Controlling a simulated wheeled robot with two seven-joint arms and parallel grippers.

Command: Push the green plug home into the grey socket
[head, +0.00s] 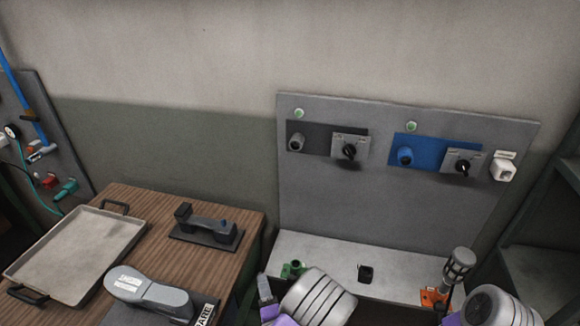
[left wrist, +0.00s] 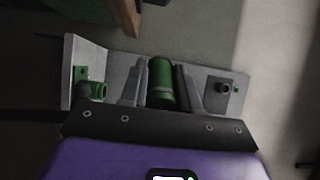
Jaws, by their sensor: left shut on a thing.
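The grey socket (head: 296,141) is a round grey fitting on a dark plate, at the upper left of the upright grey panel. Nothing is in front of it. The green plug (left wrist: 161,85) is upright in the left wrist view, between the two fingers of my left gripper (left wrist: 161,78), which is shut on it.
A blue socket (head: 404,156) sits on a blue plate to the right. Knob boxes (head: 350,148) stand beside both sockets. On the ledge (head: 400,265) are a green bracket (head: 292,269), a black block (head: 366,274) and an orange-based post (head: 434,297). A wooden table stands left.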

